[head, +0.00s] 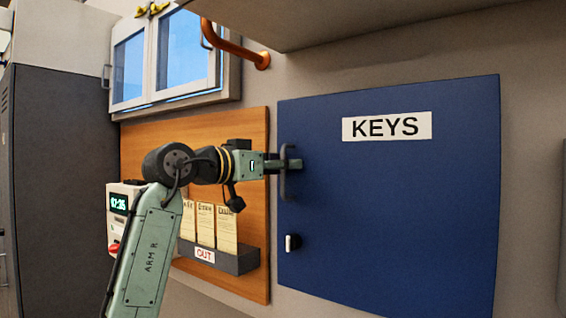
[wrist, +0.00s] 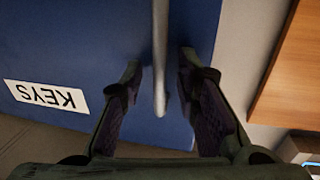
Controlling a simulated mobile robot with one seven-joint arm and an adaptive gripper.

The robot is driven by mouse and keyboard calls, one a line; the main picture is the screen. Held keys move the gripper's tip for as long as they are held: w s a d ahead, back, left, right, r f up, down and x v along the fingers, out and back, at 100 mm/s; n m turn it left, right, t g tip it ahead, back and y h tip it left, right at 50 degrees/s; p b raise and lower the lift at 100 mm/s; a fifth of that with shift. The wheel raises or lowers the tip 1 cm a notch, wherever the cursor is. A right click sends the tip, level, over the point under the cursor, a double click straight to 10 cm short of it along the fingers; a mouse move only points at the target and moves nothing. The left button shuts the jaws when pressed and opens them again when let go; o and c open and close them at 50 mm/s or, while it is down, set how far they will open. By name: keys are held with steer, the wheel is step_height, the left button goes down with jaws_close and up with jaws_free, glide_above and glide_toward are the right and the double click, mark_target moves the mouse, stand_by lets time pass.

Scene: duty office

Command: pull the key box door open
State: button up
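The key box door (head: 400,210) is a flat dark blue panel with a white KEYS label (head: 387,127); it looks closed. Its dark vertical bar handle (head: 285,186) is near the door's left edge. A small light knob (head: 292,242) sits below the handle. My gripper (head: 290,164) is at the handle. In the wrist view my gripper (wrist: 160,92) is open, with the grey handle bar (wrist: 160,50) between its two fingers. Gaps show on both sides of the bar, so neither finger is seen touching it. The door (wrist: 90,40) lies behind the fingers.
A wooden board (head: 258,130) with an OUT tray (head: 235,262) of cards is left of the door, behind my arm. An orange pipe (head: 235,48) and a window (head: 180,50) are above. A grey cabinet (head: 60,180) stands at far left.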

steer(key=shift+c, duration=0.5)
jaws_close()
stand_by(0.3)
